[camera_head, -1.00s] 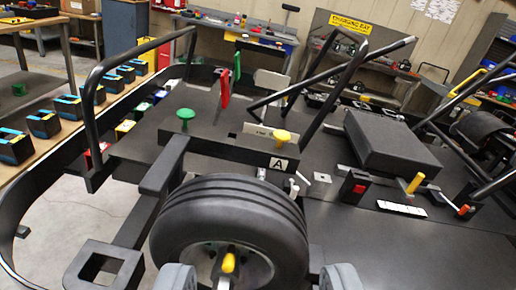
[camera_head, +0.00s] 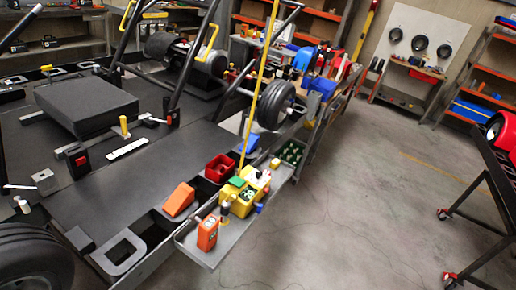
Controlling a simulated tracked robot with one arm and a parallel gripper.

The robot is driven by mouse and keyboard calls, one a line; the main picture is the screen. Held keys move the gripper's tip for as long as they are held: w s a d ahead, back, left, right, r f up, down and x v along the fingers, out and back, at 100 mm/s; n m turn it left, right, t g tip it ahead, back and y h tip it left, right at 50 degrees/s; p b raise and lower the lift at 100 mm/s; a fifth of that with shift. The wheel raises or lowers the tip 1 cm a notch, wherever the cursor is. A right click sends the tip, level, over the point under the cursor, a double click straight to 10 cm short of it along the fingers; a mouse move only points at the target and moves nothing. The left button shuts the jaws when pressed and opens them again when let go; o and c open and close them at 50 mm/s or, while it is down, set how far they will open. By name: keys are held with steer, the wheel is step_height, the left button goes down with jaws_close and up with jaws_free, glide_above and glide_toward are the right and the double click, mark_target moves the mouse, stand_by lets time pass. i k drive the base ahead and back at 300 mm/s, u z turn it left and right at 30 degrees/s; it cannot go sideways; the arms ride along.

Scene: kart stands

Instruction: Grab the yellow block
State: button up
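On the grey side tray (camera_head: 212,252) at the kart stand's edge, a yellow box-like container (camera_head: 240,207) holds small items. A smaller yellow block-like piece (camera_head: 275,163) lies behind it, near a dark green crate (camera_head: 292,153). I cannot tell which of these is the yellow block. A thin yellow pole (camera_head: 257,85) rises beside the container. My gripper is not in view.
An orange wedge (camera_head: 179,199), a red bin (camera_head: 220,168) and an orange canister (camera_head: 207,233) stand close around the yellow container. A wheel (camera_head: 272,106) is beyond. The concrete floor (camera_head: 355,215) on the right is clear up to a black stand (camera_head: 495,185).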

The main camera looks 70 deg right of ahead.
mark_target(275, 162)
steer(key=z, duration=1.85)
steer(key=k, duration=1.05)
steer(key=z, duration=0.95)
steer(key=i, duration=1.3)
steer(key=z, duration=0.3)
steer(key=i, duration=1.2)
steer(key=u, duration=0.95)
steer(key=i, duration=0.65)
steer(key=u, duration=0.55)
